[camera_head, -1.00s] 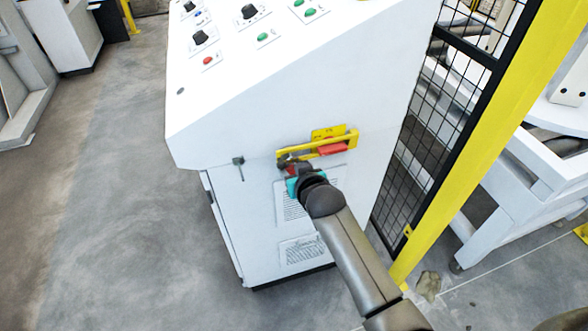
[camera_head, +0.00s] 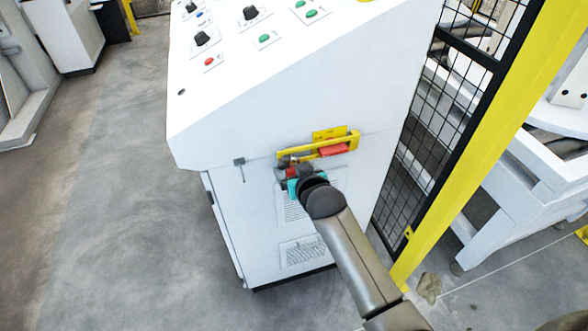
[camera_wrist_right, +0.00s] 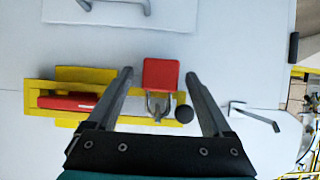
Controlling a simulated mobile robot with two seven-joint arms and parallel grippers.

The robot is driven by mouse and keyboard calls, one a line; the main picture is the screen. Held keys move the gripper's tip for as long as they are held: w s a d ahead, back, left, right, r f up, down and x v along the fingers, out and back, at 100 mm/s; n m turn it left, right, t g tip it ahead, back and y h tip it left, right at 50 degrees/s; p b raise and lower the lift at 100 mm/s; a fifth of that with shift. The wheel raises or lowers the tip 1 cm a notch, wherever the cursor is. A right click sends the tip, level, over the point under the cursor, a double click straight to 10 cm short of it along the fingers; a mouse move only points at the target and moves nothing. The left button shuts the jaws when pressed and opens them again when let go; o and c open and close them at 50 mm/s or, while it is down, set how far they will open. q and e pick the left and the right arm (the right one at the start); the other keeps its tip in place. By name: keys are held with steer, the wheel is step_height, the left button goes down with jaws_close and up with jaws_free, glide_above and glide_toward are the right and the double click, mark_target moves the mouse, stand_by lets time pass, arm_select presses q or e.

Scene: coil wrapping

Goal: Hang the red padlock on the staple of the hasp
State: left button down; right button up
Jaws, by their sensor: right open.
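The red padlock (camera_head: 291,171) is at the left end of the yellow hasp (camera_head: 345,141) on the white cabinet's side. In the right wrist view, the padlock (camera_wrist_right: 161,74) has its grey shackle (camera_wrist_right: 158,106) over the end of the yellow hasp (camera_wrist_right: 70,75). I cannot tell whether the shackle passes through the staple. My right gripper (camera_wrist_right: 159,78) is open, one finger on each side of the padlock with gaps between. In the head view, my right gripper (camera_head: 289,173) partly covers the padlock. My left gripper is not in view.
The white control cabinet (camera_head: 240,130) has knobs and buttons on its sloping top. A small grey handle (camera_head: 239,163) is left of the hasp. A yellow post (camera_head: 470,150) and mesh fence (camera_head: 425,130) stand at the right. The floor at left is clear.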

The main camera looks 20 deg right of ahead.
steer(key=shift+s, duration=0.1)
steer(key=p+v, duration=0.4)
steer(key=v, duration=1.1)
steer(key=shift+p, duration=0.3)
steer(key=s+f+n+g, duration=0.1)
steer(key=s+f+g, duration=0.3)
steer(key=f, duration=0.9)
steer(key=s+f+g, duration=0.1)
steer(key=s+f, duration=0.5)
steer(key=f, duration=0.7)
steer(key=s+d+f+g, duration=0.1)
steer(key=s+f+g, duration=0.1)
steer(key=s+f, duration=0.3)
steer(key=s+d+f+g+b, duration=0.1)
steer(key=s+f, duration=0.4)
steer(key=s, duration=0.7)
steer(key=s+d+f+n+g, duration=0.1)
steer(key=s+d+f+g, duration=0.1)
steer(key=s+f, duration=0.3)
steer(key=s+g, duration=0.1)
steer(key=s, duration=0.2)
steer(key=shift+s, duration=0.35)
steer(key=shift+c, duration=0.2)
